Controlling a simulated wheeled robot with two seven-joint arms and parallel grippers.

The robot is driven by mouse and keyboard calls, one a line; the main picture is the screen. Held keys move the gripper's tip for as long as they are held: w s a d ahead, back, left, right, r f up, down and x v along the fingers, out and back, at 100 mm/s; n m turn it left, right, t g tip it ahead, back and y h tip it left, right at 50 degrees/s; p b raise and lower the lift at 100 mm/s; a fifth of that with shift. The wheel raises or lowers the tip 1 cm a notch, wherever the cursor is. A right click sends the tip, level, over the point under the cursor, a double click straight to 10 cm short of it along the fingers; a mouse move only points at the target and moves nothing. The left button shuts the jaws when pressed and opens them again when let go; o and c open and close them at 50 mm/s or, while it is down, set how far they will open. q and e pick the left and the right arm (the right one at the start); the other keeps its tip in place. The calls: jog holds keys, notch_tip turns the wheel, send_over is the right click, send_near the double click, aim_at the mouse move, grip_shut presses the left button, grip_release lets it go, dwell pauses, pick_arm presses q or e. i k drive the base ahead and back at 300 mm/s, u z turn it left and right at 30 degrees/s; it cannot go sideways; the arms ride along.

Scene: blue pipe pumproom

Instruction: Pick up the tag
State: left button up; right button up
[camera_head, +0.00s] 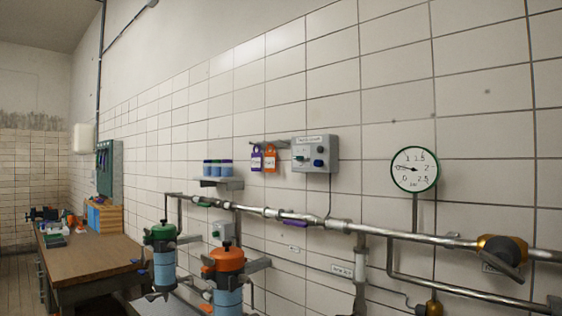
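Two tags hang side by side from a small wall rack (268,143), left of the grey control box. One is a purple tag (257,160) and the other is an orange tag (271,161). Their print is too small to read. Neither of my grippers is in the head view.
The grey control box (315,154) is beside the tags. A shelf (222,183) with small containers is to their left. A metal pipe (335,225) runs below. Green-topped (162,258) and orange-topped (228,272) filter canisters stand in front. A workbench (88,258) is at left.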

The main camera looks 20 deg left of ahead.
aim_at(269, 158)
jog(key=z, duration=3.1)
jog(key=k, duration=2.15)
jog(key=u, duration=1.9)
jog(key=i, duration=0.5)
jog(key=z, duration=0.05)
